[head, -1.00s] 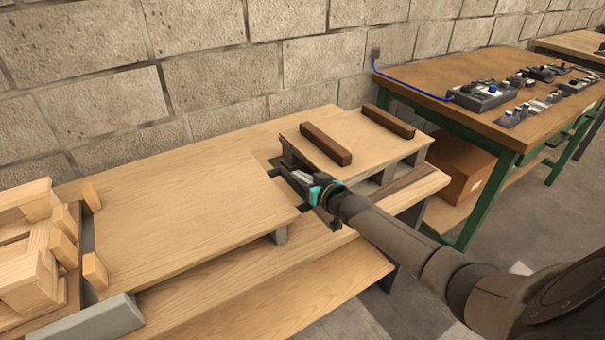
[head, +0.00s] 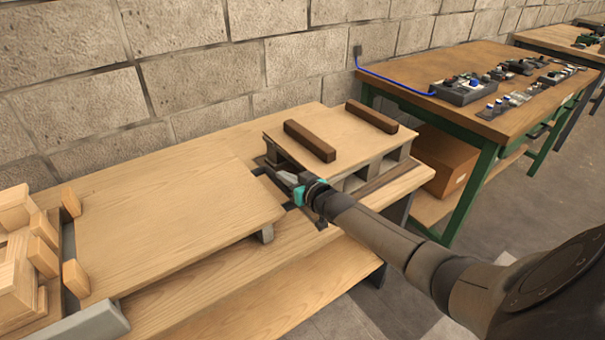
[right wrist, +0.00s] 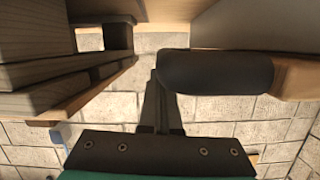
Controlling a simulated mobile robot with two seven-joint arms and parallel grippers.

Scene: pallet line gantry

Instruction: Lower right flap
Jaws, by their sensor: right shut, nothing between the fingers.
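My right gripper (head: 294,189) is shut and empty, in the gap between a large pale board (head: 170,215) and a small pallet-like platform (head: 345,140). Its dark mounting plate (right wrist: 160,152) fills the bottom of the right wrist view. A dark rounded bar (right wrist: 215,74) crosses there, close to the fingers; I cannot tell if they touch. The stacked planks of the platform also show at the left of the right wrist view (right wrist: 60,75). No part is plainly a right flap; I cannot tell which piece it is. My left gripper is out of view.
Two dark bars (head: 310,141) lie on the platform. Pale wooden blocks (head: 15,260) and a grey bar (head: 90,325) are at the left. A green-framed bench (head: 420,75) with devices stands at the right, a cardboard box (head: 440,165) beneath. A block wall is behind.

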